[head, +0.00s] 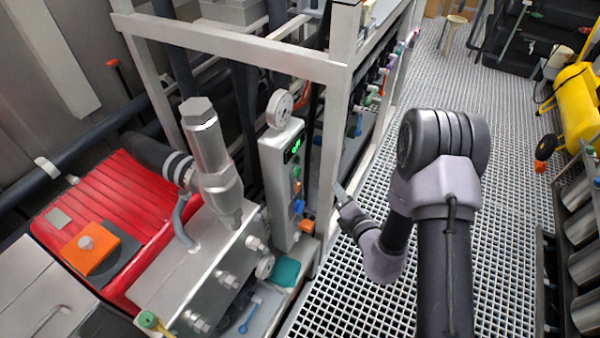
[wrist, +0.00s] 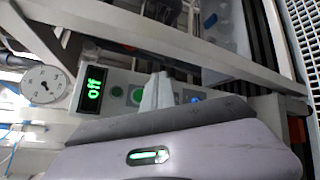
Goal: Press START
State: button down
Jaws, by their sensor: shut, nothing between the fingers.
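The grey control panel (head: 283,190) stands upright beside the frame post, with a lit green display (head: 293,148) near its top and a column of coloured buttons below it. In the wrist view the display (wrist: 93,88) reads "OFF", and a green button (wrist: 116,92) sits beside it. A second green button (wrist: 136,96) is partly hidden by my fingers, and a blue button (wrist: 193,98) shows past them. No START label is legible. My gripper (head: 339,190) is shut and empty, to the right of the panel; its fingers (wrist: 160,82) overlap the button row in the wrist view. Contact cannot be told.
A round gauge (head: 280,109) tops the panel. A pale frame post (head: 332,150) rises between panel and gripper in the head view. A red motor housing (head: 115,205) and a metal pump block (head: 190,270) stand left.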

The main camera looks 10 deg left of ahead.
jog(key=w+a+p, duration=0.1)
jog(key=w+a, duration=0.2)
jog(key=a, duration=0.5)
jog(key=shift+a+p, duration=0.15)
jog(key=shift+p, duration=0.2)
dwell(1.7)
jog(key=shift+w+a, duration=0.1)
jog(key=shift+a, duration=0.3)
jog(key=shift+w+a+p, duration=0.15)
jog(key=shift+a+p, duration=0.15)
jog(key=shift+a, duration=0.1)
dwell(0.5)
jog(key=shift+d, duration=0.15)
jog(key=shift+s+d, duration=0.3)
jog(key=shift+d, duration=0.35)
jog(key=d, duration=0.1)
jog(key=s+d, duration=0.1)
jog(key=d, duration=0.2)
jog(key=shift+s+d, duration=0.35)
